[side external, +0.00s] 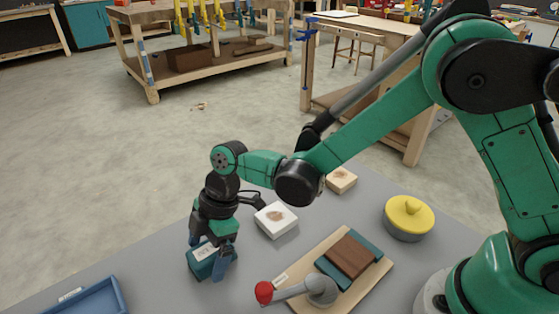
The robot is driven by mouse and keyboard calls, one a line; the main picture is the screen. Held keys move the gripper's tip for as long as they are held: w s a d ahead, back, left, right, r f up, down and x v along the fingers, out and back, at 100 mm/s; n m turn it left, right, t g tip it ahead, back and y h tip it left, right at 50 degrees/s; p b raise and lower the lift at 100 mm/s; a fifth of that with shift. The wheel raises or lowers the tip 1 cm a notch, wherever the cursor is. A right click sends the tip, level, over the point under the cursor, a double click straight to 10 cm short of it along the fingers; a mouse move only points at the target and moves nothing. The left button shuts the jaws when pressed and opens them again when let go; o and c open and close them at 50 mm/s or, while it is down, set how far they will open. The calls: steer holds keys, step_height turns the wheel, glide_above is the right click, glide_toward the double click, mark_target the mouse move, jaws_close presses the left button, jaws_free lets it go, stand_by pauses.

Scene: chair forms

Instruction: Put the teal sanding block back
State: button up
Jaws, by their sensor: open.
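A teal block (201,268) with a white label sits on the grey table, left of centre. My gripper (208,261) points down over it, with its blue fingers open on either side of the block. I cannot tell whether either finger touches it. A blue tray (112,296) with a small label on its rim is partly cut off at the lower left. Another teal piece (370,246) lies on a wooden board (304,262), partly covered by a brown block (349,257).
A grey tool with a red knob (264,292) lies across the board's near end. A white block (276,219), a tan block (342,180) and a grey round container with a yellow lid (409,213) stand behind. Bare table lies between the tray and the teal block.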

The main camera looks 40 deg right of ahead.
steer(key=v, duration=1.1)
steer(key=s+d+r+m+t+h, duration=0.1)
steer(key=s+d+m+t+h, duration=0.1)
steer(key=d+m, duration=0.7)
steer(key=s+d+r+m+t+h, duration=0.1)
steer(key=s+d+m+t, duration=0.3)
steer(key=d+m, duration=0.5)
steer(key=shift+s+r+t+h, duration=0.2)
steer(key=shift+s+t+h, duration=0.2)
steer(key=shift+t+h, duration=0.25)
